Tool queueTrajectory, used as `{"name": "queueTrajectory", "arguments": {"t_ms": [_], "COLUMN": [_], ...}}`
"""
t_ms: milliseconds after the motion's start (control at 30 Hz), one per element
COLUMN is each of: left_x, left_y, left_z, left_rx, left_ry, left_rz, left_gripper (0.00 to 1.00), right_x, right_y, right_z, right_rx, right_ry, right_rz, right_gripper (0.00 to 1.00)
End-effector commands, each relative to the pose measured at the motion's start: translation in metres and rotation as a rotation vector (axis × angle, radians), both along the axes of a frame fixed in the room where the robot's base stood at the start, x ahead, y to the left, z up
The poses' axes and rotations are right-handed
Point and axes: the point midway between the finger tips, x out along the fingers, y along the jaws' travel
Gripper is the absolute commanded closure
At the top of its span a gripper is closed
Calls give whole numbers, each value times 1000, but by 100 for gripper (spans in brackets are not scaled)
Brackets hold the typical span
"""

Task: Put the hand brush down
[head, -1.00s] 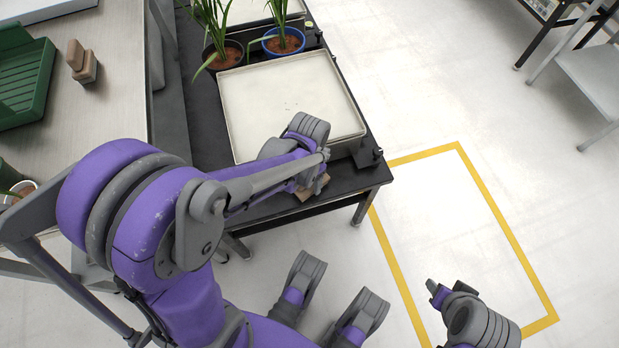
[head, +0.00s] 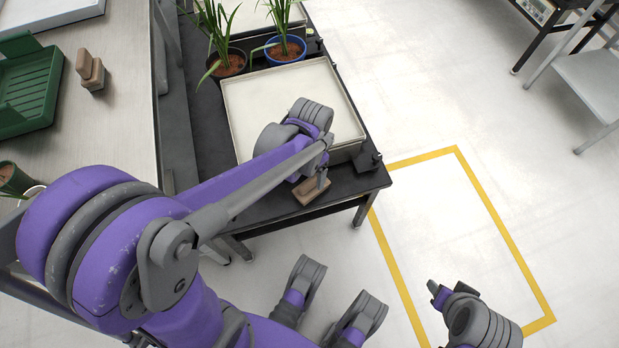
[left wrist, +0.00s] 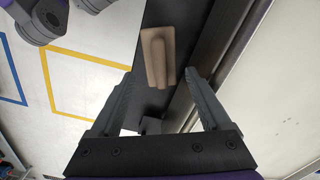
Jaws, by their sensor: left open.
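The hand brush (head: 311,191), a tan wooden block with a raised grip, lies on the front strip of the black table (head: 262,208), beside the tray. It also shows in the left wrist view (left wrist: 158,57), lying beyond my fingertips. My left gripper (left wrist: 158,88) is open, with its two fingers apart and nothing between them. In the head view, my left gripper (head: 320,180) is just above the brush and partly hides it. My right gripper (head: 439,292) is at the lower right over the floor; its jaws are not clear.
A large pale tray (head: 283,97) fills most of the black table. Two potted plants, one in a black pot (head: 229,66) and one in a blue pot (head: 285,48), stand behind it. A similar wooden block (head: 91,72) and a green rack (head: 30,90) are on the left bench.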

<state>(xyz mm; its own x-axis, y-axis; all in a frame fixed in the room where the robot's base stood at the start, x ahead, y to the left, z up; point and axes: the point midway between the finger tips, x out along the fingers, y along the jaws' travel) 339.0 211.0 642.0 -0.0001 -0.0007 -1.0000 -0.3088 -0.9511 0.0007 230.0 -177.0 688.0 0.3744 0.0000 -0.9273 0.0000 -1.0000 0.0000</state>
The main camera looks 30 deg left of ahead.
Motion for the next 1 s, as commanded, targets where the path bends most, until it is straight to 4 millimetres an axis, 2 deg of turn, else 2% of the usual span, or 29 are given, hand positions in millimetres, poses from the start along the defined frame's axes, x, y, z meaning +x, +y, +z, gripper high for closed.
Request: {"name": "queueTrajectory", "arguments": {"t_ms": [33, 200, 467, 567, 800, 1000], "left_x": [-1, 0, -8, -24, -81, -107], "left_y": [0, 0, -3, -9, -26, -33], "left_z": [15, 41, 58, 65, 74, 69], "left_rx": [0, 0, 1, 3, -19, -51], "left_ry": [-1, -1, -21, -71, -263, -365], "left_rz": [0, 0, 16, 54, 208, 290], "left_gripper": [20, 20, 20, 20, 20, 20], "right_x": [-1, -2, -3, -3, -3, -3], "right_y": [0, 0, 0, 0, 0, 0], "right_z": [8, 18, 22, 21, 21, 21], "right_rx": [0, 0, 0, 0, 0, 0], "right_ry": [-2, -6, -7, -7, -7, -7], "right_rz": [0, 0, 0, 0, 0, 0], "right_gripper": [50, 50, 50, 50, 50, 50]}}
